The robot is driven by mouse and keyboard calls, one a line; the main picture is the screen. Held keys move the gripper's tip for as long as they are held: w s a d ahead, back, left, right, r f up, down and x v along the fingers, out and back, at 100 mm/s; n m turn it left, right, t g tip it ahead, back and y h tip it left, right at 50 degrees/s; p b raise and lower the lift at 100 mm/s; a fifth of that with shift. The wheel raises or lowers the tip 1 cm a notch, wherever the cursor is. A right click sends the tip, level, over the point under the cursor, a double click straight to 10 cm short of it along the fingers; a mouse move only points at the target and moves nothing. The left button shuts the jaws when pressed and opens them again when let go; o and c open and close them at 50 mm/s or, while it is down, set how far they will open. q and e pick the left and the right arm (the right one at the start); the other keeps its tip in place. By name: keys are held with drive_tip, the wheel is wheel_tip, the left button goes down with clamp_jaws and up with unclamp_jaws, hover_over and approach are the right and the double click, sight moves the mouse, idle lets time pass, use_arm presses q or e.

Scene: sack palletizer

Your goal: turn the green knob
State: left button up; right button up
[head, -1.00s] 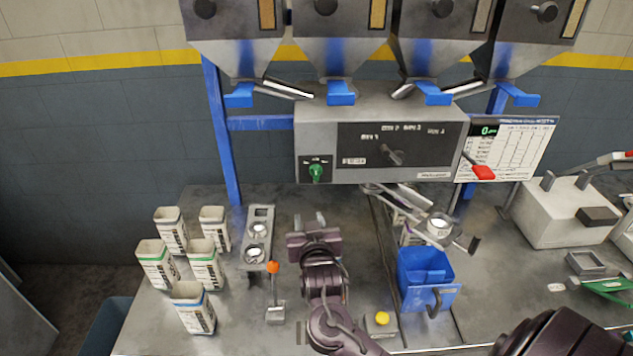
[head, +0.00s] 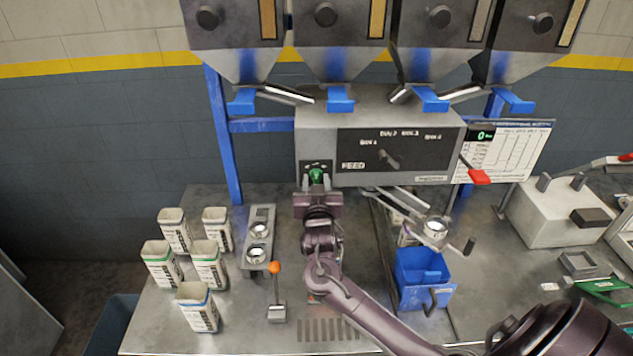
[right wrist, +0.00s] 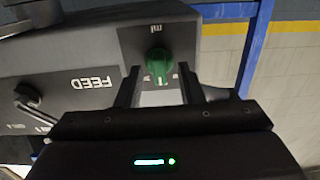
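The green knob (head: 316,175) sits on a small dark panel at the lower left of the grey control box (head: 400,115). In the right wrist view the knob (right wrist: 159,64) is near the image centre, just beyond and between the fingertips. My right gripper (head: 317,184) is at the panel, just below the knob, with its fingers apart. In the right wrist view the fingers (right wrist: 159,78) stand open on either side of the knob's lower part, with gaps showing. Whether they touch it cannot be told. My left gripper does not show.
A black selector knob (head: 390,158) is right of the green one. Below stand an orange-tipped lever (head: 275,285), a plate with round cups (head: 259,215) and a blue bin (head: 422,268). Blue-gated hoppers (head: 340,50) hang above.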

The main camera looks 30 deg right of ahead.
drive_tip(key=shift+c, duration=0.3)
clamp_jaws()
drive_tip(key=shift+f, duration=0.1)
drive_tip(key=m+b, duration=0.3)
drive_tip(key=m, duration=0.1)
drive_tip(key=shift+f+b, duration=0.15)
drive_tip(key=shift+b, duration=0.2)
drive_tip(key=m+b, duration=0.3)
drive_tip(key=m, duration=0.1)
drive_tip(key=shift+d, duration=0.1)
drive_tip(key=shift+r+m, duration=0.2)
drive_tip(key=shift+m, duration=0.3)
